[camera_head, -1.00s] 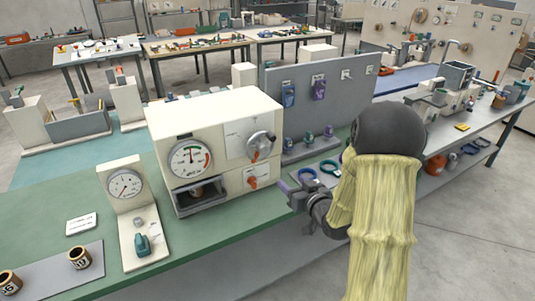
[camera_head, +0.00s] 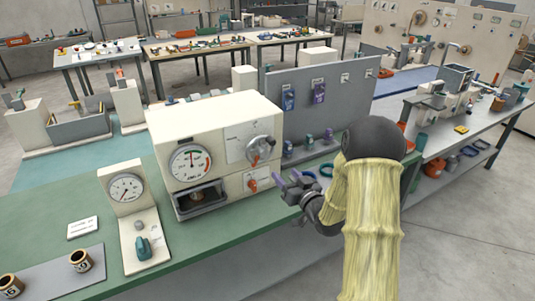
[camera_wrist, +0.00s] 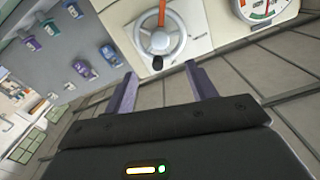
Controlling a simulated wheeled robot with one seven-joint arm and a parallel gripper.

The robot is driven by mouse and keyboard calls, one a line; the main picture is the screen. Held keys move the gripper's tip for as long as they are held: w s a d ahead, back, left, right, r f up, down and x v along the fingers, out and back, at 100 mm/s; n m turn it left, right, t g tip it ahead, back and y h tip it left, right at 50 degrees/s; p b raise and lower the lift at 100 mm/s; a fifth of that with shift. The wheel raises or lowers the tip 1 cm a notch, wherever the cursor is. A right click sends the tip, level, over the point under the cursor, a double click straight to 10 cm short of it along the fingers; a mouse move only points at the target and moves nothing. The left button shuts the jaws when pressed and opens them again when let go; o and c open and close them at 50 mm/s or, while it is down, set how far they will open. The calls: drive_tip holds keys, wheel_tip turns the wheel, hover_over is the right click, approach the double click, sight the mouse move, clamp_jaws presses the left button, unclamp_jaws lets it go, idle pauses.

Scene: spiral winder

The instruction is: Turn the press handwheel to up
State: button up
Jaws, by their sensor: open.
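The press handwheel (camera_head: 261,149) is a grey wheel on the front of a cream press box (camera_head: 215,125), right of its round gauge (camera_head: 190,162). In the wrist view the handwheel (camera_wrist: 175,28) is at top centre, with an orange part at its upper edge and a black knob (camera_wrist: 158,62) at its lower edge. My gripper (camera_head: 290,186) is in front of and below right of the wheel in the head view. In the wrist view my gripper (camera_wrist: 162,84) has its two purple fingers apart, with nothing between them. It is not touching the wheel.
An orange lever (camera_head: 252,184) sits below the handwheel. A grey panel (camera_head: 335,92) with hanging coloured tools stands right of the press. A smaller gauge stand (camera_head: 128,195) is on its left. Blue rings lie on the green bench (camera_head: 120,280) near my gripper.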

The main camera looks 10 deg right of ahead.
sight(265, 154)
drive_tip(key=p+x, duration=0.4)
drive_tip(key=x, duration=0.9)
drive_tip(key=shift+s, duration=0.1)
drive_tip(key=c, duration=1)
